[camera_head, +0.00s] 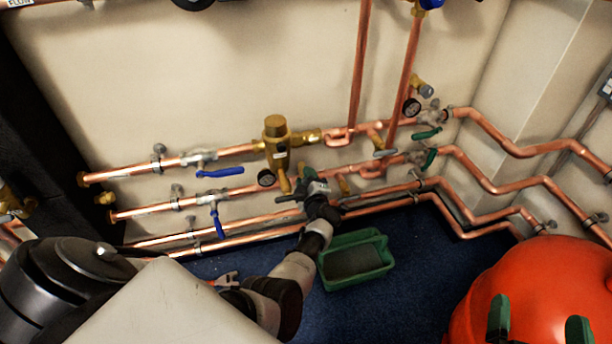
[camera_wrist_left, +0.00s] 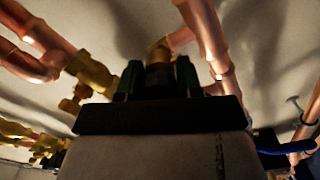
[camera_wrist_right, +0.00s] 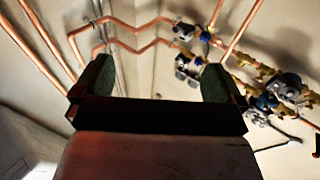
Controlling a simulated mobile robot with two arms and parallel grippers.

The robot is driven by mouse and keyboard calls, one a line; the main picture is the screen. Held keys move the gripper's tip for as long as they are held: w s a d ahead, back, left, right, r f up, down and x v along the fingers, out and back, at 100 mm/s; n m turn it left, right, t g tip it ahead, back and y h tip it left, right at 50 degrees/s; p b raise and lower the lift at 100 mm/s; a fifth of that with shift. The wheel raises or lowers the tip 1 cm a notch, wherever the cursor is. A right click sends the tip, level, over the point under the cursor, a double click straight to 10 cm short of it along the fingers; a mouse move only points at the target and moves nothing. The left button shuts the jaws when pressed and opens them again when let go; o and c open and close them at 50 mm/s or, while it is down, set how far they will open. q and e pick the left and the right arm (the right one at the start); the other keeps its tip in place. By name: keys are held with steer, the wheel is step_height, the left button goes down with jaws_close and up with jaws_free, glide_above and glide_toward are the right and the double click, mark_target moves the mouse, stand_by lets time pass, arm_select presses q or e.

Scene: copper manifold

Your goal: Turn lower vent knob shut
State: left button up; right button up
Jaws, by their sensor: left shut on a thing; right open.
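My left gripper (camera_head: 308,178) reaches up to the pipes below the brass valve body. In the left wrist view, its green fingers (camera_wrist_left: 158,78) are shut on a short knob with a brass top (camera_wrist_left: 160,50), apparently the lower vent knob. The fingers and palm hide the knob's lower part; its turn position cannot be told. In the head view, the knob is hidden behind the gripper. My right gripper (camera_head: 538,322) is open and empty at the lower right, in front of the red vessel. Its spread green fingers also show in the right wrist view (camera_wrist_right: 160,82).
Copper pipes (camera_head: 490,185) run along the wall. Blue lever handles (camera_head: 212,173) are to the left. A green tray (camera_head: 340,280) is on the blue floor beside the red vessel (camera_head: 560,290).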

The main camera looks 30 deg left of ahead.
arm_select(q)
steer(key=shift+m, duration=0.9)
arm_select(e)
steer(key=shift+d+f+g+h, duration=0.2)
steer(key=shift+f+g+h, duration=0.1)
steer(key=shift+f+g, duration=0.6)
steer(key=shift+f, duration=0.1)
arm_select(q)
steer(key=o, duration=0.9)
